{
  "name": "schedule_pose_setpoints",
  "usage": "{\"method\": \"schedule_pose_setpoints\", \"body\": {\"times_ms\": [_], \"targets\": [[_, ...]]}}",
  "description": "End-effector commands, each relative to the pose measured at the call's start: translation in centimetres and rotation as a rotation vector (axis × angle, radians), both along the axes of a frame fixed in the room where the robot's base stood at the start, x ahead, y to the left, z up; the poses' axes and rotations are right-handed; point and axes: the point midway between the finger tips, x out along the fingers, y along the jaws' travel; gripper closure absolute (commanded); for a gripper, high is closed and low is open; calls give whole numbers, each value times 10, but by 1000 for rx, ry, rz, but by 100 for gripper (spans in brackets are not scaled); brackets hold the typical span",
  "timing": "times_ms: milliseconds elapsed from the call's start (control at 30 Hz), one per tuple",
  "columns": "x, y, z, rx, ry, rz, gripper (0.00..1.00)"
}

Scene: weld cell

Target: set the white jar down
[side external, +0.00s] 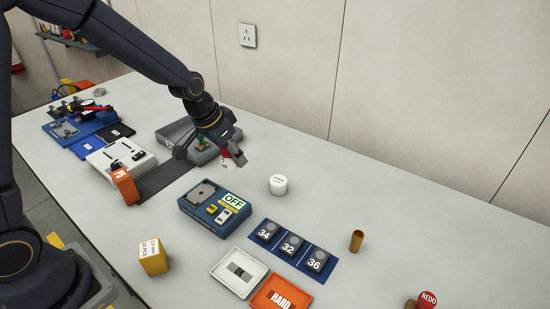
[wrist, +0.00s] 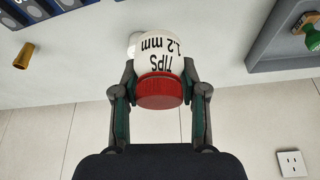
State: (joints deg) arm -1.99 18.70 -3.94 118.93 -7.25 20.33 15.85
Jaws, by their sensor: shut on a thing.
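My gripper (side external: 230,152) is shut on a white jar (side external: 228,163) above the table at the back middle of the side external view. In the wrist view the same jar (wrist: 160,52) has a red lid and black lettering reading "TIPS 1.2 mm". The two fingers of my gripper (wrist: 160,84) press on its opposite sides near the lid. I cannot tell whether its far end touches the table. A second, all-white jar (side external: 278,185) stands on the table to the right; part of a white object (wrist: 132,42) shows behind the held jar in the wrist view.
A grey tray (side external: 172,134) with a green-handled item is beside my gripper. A blue box marked OFF (side external: 213,205), a blue numbered holder (side external: 292,248) and a brass cup (side external: 356,241) stand in front. The table (side external: 330,190) right of the all-white jar is clear.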

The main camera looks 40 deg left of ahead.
Motion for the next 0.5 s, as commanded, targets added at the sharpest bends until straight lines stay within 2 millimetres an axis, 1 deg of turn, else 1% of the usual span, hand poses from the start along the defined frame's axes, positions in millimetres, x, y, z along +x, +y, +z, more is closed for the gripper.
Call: {"method": "schedule_pose_setpoints", "body": {"times_ms": [33,67,100,133,167,200,267,300,367,400,500], "targets": [[1,-22,-1,-2,1,-95,94],[1,-36,-2,-3,0,-157,94],[1,-56,-2,-3,0,-241,94],[-1,-71,-2,-4,0,-305,94],[-3,-87,-3,-4,1,-370,94],[-6,-109,-3,-3,-1,-457,94],[-14,-144,-4,-4,0,-589,94],[-21,-167,-4,-3,-1,-678,94],[-34,-201,-3,-3,0,-801,94],[-43,-223,-2,-2,-2,-876,94],[-69,-270,0,-2,-2,-1028,94]]}}
